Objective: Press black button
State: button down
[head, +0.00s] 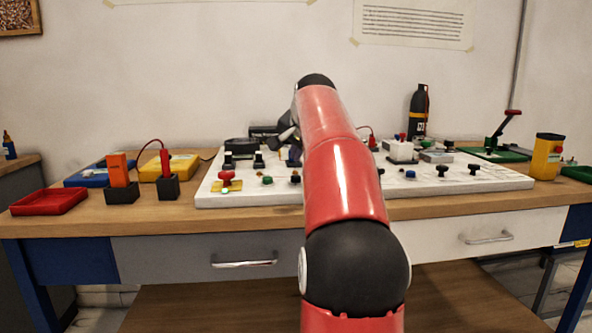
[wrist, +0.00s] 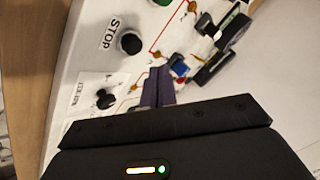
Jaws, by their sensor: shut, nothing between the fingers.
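The black button (wrist: 130,43) is a round dark cap beside a STOP label on the white panel, in the upper left of the wrist view. In the head view a black cap just left of my red arm, beside a green button, looks like the same button (head: 295,178). My gripper (wrist: 158,76) is shut and empty, its purple fingers together over the panel. In the wrist view the fingertips lie below and to the right of the black button, apart from it in the picture. Their height above the panel is unclear. My arm hides much of the panel's middle in the head view.
Another black knob (wrist: 105,99) is on a small labelled plate left of the fingers. A green button (head: 267,181) and a red knob (head: 225,176) stand at the panel's left. Dark switches (wrist: 215,45) rise right of the fingers. A red tray (head: 48,202) lies far left.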

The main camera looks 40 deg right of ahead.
jog(key=shift+r, duration=1.35)
jog(key=s+a+f+n+y, duration=0.1)
jog(key=s+a+f+n, duration=0.15)
jog(key=a, duration=0.55)
jog(key=s+a+f+n+g, duration=0.1)
jog(key=s+a+f+n, duration=0.2)
jog(key=a, duration=0.5)
jog(key=s+a+f+n+y, duration=0.1)
jog(key=s+a+f+n, duration=0.2)
jog(key=a, duration=0.5)
jog(key=s+a+f+n+y, duration=0.1)
jog(key=s+a+f+n, duration=0.1)
jog(key=s+a+f, duration=0.3)
jog(key=s+a+f+n+g+y, duration=0.1)
jog(key=s+a+f+n, duration=0.2)
jog(key=s+f, duration=1)
jog(key=shift+s+a+f+n+g, duration=0.3)
jog(key=shift+s+a+f+n, duration=0.1)
jog(key=shift+a, duration=0.45)
